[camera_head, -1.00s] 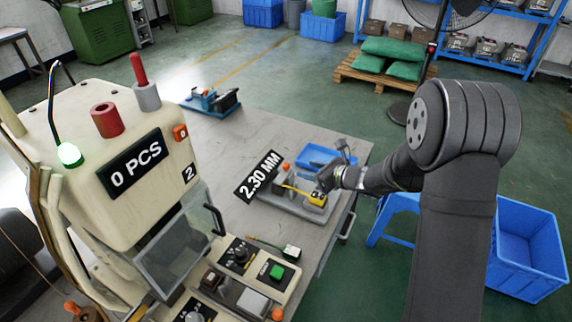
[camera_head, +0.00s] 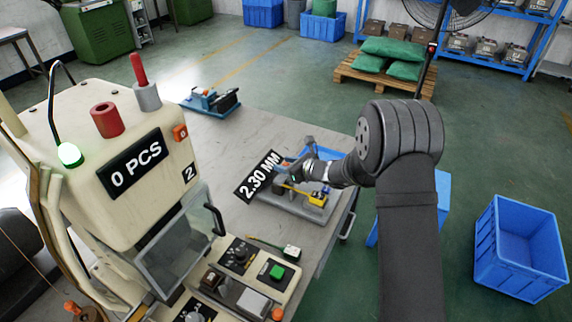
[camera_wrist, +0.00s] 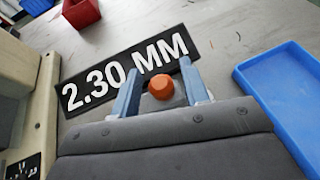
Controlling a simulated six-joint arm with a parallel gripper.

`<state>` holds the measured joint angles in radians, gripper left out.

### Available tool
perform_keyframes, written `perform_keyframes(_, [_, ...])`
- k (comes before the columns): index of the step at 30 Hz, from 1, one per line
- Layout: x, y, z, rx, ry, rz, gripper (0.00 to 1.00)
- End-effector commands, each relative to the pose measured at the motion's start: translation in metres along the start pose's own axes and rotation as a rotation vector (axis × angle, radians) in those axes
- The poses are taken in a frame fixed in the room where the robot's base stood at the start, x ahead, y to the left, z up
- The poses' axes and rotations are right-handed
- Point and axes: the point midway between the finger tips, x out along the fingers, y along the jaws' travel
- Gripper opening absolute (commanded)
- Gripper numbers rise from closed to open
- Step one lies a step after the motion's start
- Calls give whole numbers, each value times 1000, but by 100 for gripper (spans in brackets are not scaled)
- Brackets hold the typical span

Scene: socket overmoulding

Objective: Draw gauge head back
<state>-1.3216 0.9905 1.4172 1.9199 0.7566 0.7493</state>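The gauge stands on the grey bench, with a grey base (camera_head: 300,208), a yellow part (camera_head: 318,199) at its right end and a black sign reading 2.30 MM (camera_head: 258,177) at its left. The sign also shows in the wrist view (camera_wrist: 100,86). My gripper (camera_head: 290,176) is over the left part of the gauge and hides some of it. In the wrist view my gripper (camera_wrist: 162,80) has its two fingers apart, with an orange knob (camera_wrist: 160,88) between them. Gaps show on both sides of the knob, so the gripper is not closed on it.
A blue tray (camera_wrist: 285,92) lies beside the gauge. The cream machine (camera_head: 100,190) with its 0 PCS display stands at the left. A blue fixture (camera_head: 208,101) sits at the far bench end. A blue crate (camera_head: 520,260) is on the floor at right.

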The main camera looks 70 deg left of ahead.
Motion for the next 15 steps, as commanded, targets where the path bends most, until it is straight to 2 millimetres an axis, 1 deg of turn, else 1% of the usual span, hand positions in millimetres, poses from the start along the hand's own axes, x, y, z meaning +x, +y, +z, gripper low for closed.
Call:
perform_keyframes(1, [0, 0, 0, 0, 0, 0, 31])
perform_keyframes(3, [0, 0, 0, 0, 0, 0, 17])
perform_keyframes(6, [0, 0, 0, 0, 0, 0, 0])
perform_keyframes(11, [0, -1, 0, 0, 0, 0, 0])
perform_keyframes(13, [1, -7, 0, 1, -1, -1, 0])
perform_keyframes(15, [4, -17, 1, 0, -1, -1, 0])
